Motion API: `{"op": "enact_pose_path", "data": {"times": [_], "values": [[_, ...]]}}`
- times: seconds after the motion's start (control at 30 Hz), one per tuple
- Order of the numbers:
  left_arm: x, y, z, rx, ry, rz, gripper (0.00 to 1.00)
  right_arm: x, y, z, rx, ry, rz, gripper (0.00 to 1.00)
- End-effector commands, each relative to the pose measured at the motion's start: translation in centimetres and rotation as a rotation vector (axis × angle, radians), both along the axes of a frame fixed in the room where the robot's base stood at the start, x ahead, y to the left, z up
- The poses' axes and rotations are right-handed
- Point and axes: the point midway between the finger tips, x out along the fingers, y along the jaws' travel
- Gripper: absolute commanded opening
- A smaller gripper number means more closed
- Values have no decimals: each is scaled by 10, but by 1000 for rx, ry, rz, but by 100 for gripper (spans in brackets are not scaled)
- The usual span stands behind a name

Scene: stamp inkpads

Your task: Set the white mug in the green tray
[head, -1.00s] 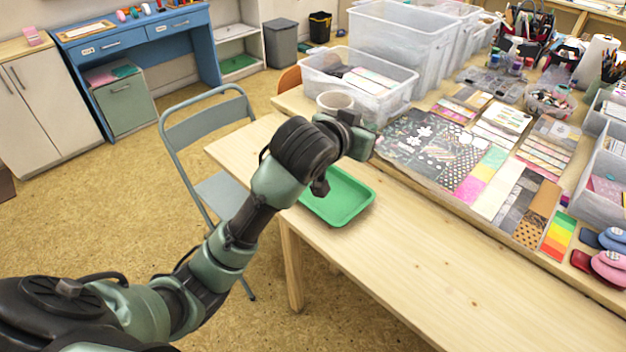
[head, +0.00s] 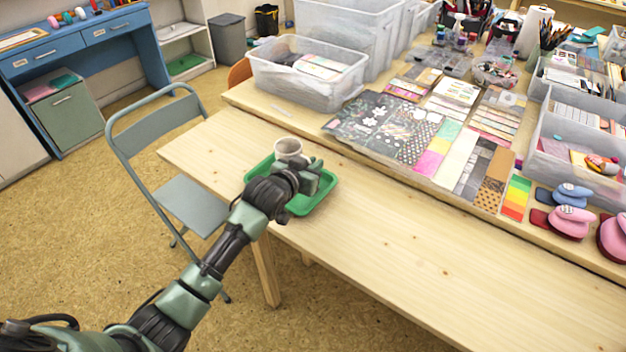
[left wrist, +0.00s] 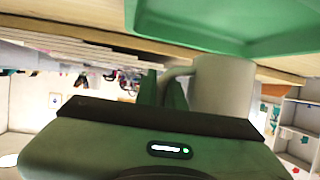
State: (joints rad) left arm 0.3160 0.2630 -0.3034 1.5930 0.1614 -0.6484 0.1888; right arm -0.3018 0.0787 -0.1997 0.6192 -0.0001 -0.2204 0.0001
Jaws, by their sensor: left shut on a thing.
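The white mug (head: 288,147) is upright over the back part of the green tray (head: 325,194), which lies on the wooden table. My left gripper (head: 303,168) is shut on the mug's handle side and covers part of the mug and tray in the head view. The left wrist view is upside down: the mug (left wrist: 224,88) has its handle between the fingers (left wrist: 163,88), with the green tray (left wrist: 235,25) close by its base. I cannot tell whether the base touches the tray. My right gripper is not in view.
A clear plastic bin (head: 305,80) stands behind the tray. Patterned paper sheets (head: 390,130) lie on the raised work surface to the right. A folding chair (head: 185,200) stands left of the table. The front right of the table is bare.

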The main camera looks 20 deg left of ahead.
Motion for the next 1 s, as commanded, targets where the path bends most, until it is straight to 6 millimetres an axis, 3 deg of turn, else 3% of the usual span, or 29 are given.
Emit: {"op": "enact_pose_path", "data": {"times": [0.4,0.83,0.93,1.0], "values": [[1,0,-48,0,-2,0,0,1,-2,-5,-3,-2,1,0],[1,0,-55,-1,-3,0,0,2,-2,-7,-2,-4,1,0],[0,0,-55,-1,0,0,31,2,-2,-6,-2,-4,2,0],[0,0,-55,-1,0,0,31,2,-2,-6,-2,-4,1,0]]}}
